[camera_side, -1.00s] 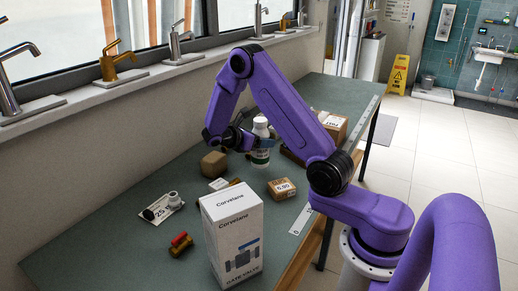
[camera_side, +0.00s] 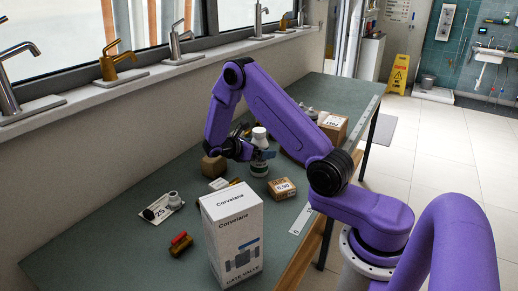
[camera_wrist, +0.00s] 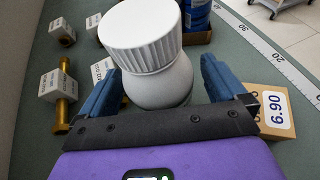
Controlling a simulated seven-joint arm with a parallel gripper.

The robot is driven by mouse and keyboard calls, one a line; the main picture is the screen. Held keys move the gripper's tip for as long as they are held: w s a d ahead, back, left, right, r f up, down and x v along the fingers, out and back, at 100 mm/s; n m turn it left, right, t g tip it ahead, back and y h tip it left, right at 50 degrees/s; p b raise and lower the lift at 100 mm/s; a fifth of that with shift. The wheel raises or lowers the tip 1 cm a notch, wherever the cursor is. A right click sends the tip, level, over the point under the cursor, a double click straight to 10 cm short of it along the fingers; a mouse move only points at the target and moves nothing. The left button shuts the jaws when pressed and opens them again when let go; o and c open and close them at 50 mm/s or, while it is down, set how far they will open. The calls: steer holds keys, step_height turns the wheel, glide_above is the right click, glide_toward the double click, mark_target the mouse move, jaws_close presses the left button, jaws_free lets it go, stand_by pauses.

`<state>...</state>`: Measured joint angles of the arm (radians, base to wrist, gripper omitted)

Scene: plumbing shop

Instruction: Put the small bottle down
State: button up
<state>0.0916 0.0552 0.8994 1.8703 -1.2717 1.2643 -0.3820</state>
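The small bottle (camera_side: 259,133) is white with a ribbed white cap and a green label, and stands upright over the bench. In the wrist view the bottle (camera_wrist: 158,82) is between my gripper's two blue fingers (camera_wrist: 160,88), its cap toward the camera.
A small carton marked 6.90 (camera_side: 282,188) is close to the bottle, near the front edge. A brown block (camera_side: 214,166) is at its left. A tall white valve box (camera_side: 233,236) stands in the foreground. Blue items in a cardboard tray (camera_wrist: 197,18) and brass fittings (camera_wrist: 63,100) are nearby.

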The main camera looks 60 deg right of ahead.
steer(key=v, duration=1.2)
steer(key=shift+r, duration=0.15)
steer(key=s+a+r+t+y, duration=0.1)
steer(key=s+a+y, duration=0.3)
steer(key=s, duration=0.6)
steer(key=s+a+r+m+t+y, duration=0.1)
steer(key=s+a+r+t+y, duration=0.1)
steer(key=s+a, duration=0.6)
steer(key=s+a+r+t+y, duration=0.1)
steer(key=s+a+r+y, duration=0.2)
steer(key=s, duration=1)
steer(key=a+y, duration=0.3)
steer(key=y, duration=0.1)
steer(key=shift+a+m, duration=0.4)
